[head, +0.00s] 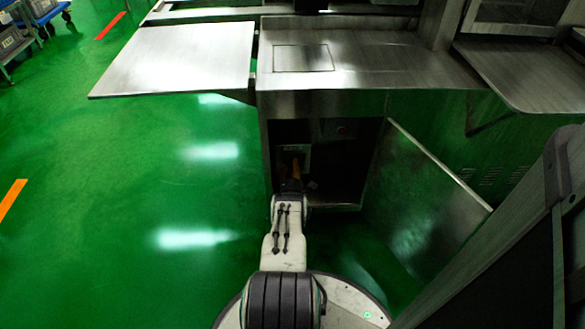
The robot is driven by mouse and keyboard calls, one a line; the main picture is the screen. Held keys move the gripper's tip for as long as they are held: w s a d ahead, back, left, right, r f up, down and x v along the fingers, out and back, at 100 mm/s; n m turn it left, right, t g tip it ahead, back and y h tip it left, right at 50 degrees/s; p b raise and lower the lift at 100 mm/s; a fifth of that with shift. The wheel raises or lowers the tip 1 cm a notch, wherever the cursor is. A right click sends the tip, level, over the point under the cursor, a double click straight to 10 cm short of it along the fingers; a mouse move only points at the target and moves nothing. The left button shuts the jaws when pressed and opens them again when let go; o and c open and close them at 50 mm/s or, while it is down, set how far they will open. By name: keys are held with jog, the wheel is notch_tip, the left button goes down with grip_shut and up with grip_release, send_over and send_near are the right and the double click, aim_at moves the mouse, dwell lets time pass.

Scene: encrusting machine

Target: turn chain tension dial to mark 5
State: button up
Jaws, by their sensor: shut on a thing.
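My arm reaches forward into the open lower compartment of the steel machine (300,103). The dial's marks and pointer cannot be read in the head view.
The compartment's metal door (425,190) hangs open to the right. A steel shelf (180,60) juts out at upper left, another (530,75) at right. Green floor (120,200) is clear on the left.

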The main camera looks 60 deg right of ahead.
jog(key=shift+w+m, duration=0.1)
jog(key=shift+m, duration=0.2)
jog(key=m+b, duration=0.1)
jog(key=m, duration=0.3)
jog(key=shift+w+f+b, duration=0.1)
jog(key=shift+b, duration=0.25)
jog(key=shift+m+b, duration=0.5)
jog(key=shift+m, duration=0.1)
jog(key=shift+w, duration=0.1)
jog(key=o, duration=0.9)
jog(key=shift+a, duration=0.1)
jog(key=shift+c, duration=0.2)
jog(key=o, duration=0.3)
jog(key=shift+o, duration=0.2)
